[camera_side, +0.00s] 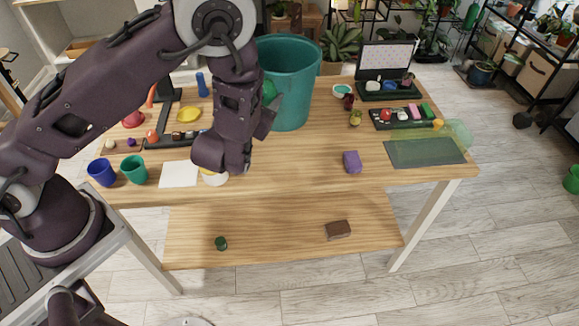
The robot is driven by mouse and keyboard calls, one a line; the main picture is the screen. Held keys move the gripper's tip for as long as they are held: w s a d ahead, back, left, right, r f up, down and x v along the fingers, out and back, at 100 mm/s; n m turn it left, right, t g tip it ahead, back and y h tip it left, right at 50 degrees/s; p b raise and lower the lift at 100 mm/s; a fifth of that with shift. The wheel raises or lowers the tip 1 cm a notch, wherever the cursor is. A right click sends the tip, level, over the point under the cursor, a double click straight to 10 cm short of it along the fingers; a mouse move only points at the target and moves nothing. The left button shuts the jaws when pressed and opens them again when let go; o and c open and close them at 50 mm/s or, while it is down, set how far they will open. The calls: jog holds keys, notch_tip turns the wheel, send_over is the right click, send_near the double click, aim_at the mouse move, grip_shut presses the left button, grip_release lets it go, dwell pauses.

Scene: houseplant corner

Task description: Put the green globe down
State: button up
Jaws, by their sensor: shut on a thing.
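The fingers are mostly hidden behind my own wrist, so the exact grip cannot be seen. The teal bucket stands upright at the back of the table, close behind the globe.
A dark green mat (425,152) lies at the right end. Blue (102,172) and green (134,169) cups stand at the left beside a white sheet (179,174).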

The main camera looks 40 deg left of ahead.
jog(key=w+d+f+m+t+h, duration=0.1)
jog(key=d+f+m+h, duration=0.1)
jog(key=d+m+h, duration=0.3)
notch_tip(320, 180, down, 9)
jog(key=d+n+y, duration=0.1)
jog(key=n, duration=0.1)
jog(key=shift+w+d+r, duration=0.15)
jog(key=shift+w+d, duration=0.05)
jog(key=o, duration=1.4)
jog(key=shift+o, duration=0.2)
